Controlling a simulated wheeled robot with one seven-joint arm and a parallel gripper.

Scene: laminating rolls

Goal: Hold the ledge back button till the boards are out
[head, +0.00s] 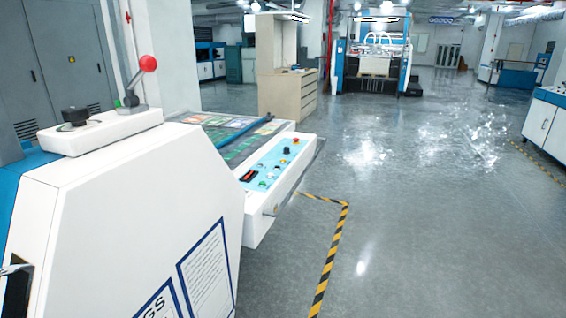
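A blue control panel (275,168) with several small buttons and knobs sits on the slanted white end of the laminating machine (140,205). I cannot tell which of its buttons is the ledge back button, as the labels are too small to read. Behind the panel, flat printed boards or sheets (205,120) lie on the machine's bed under a blue bar (243,132).
A red-ball lever (148,63) and a black knob (75,116) stand on top of the machine. Yellow-black floor tape (330,256) runs beside it. The grey floor (430,220) to the right is clear. A beige cabinet (286,85) and another machine (373,60) stand farther back.

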